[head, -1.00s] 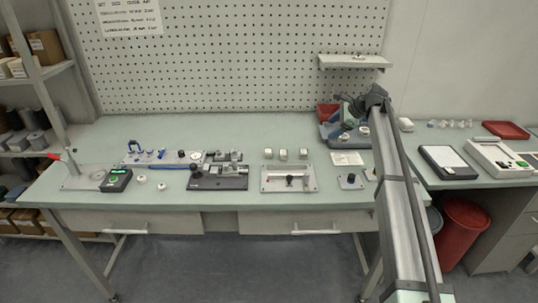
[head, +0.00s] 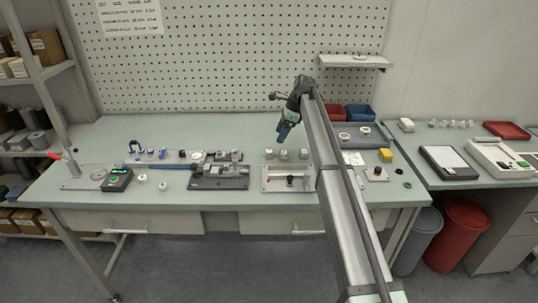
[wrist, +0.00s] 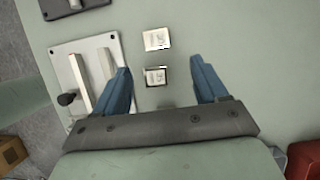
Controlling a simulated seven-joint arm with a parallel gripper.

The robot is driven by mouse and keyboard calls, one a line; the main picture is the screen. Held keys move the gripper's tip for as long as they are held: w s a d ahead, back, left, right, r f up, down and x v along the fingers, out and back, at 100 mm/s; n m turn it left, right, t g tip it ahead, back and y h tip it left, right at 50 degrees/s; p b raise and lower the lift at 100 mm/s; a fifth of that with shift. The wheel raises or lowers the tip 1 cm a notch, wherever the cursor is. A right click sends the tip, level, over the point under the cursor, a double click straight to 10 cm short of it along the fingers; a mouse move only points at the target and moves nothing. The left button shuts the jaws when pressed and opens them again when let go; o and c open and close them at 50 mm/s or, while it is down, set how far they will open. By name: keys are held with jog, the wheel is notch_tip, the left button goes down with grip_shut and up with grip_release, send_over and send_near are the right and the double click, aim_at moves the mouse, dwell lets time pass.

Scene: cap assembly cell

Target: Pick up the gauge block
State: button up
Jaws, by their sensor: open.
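Three small pale metal blocks stand in a row behind a flat plate fixture: a left one (head: 268,154), a middle one (head: 284,155) and a right one (head: 304,154). They look like gauge blocks; which one the task means I cannot tell. My gripper (head: 283,132) is above the row with its blue fingers pointing down. In the wrist view my gripper (wrist: 161,72) is open and empty. One labelled block (wrist: 155,76) appears between the fingers, and another labelled block (wrist: 157,39) lies just beyond them.
The plate fixture (head: 265,185) holds a pale bar and a dark knob; it also shows in the wrist view (wrist: 68,64), beside the left finger. A dark fixture (head: 218,183) stands left. A yellow block (head: 385,155) and red bin (head: 359,112) are right. Bench behind the blocks is clear.

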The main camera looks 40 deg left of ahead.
aim_at(271, 150)
jog(key=x, duration=0.3)
jog(key=shift+s+a+f, duration=0.1)
jog(key=shift+f, duration=0.25)
jog(key=shift+x, duration=2.55)
jog(key=shift+s, duration=0.2)
jog(key=shift+r, duration=0.1)
jog(key=c, duration=1.3)
jog(key=shift+c, duration=0.2)
notch_tip(271, 150, up, 4)
jog(key=shift+f, duration=0.15)
jog(key=w+d, duration=1.2)
jog(key=d, duration=0.1)
jog(key=shift+w+f, duration=0.1)
jog(key=shift+w, duration=0.25)
